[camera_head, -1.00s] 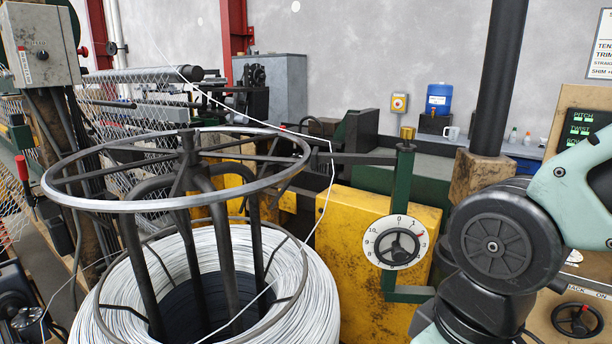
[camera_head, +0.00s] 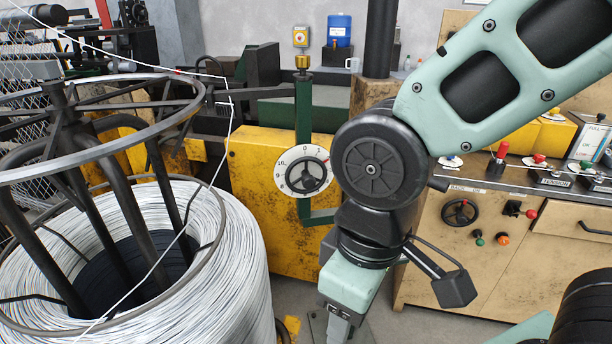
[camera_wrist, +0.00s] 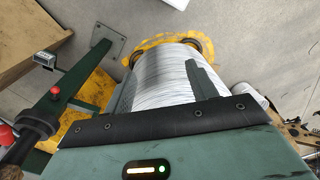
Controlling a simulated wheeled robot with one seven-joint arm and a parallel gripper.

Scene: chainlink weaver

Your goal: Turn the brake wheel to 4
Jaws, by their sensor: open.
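The brake wheel (camera_head: 308,178) is a small dark handwheel on a white round dial (camera_head: 286,188), mounted on a green post (camera_head: 303,118) by the yellow box. In the head view, 10, 0 and 1 show along the dial's top. A small red mark sits on its upper right edge, near the 1; the exact setting is too small to read. My gripper (camera_head: 340,328) hangs below and right of the dial, pointing down, clear of the wheel and partly cut off by the frame. It is open and empty. The wrist view shows no dial face.
A large white wire coil (camera_head: 225,270) with a metal ring frame (camera_head: 95,155) stands left of the dial. A wire strand crosses above it. The yellow box (camera_head: 250,220) is behind. A control bench (camera_head: 475,270) with knobs stands at right. Floor shows between them.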

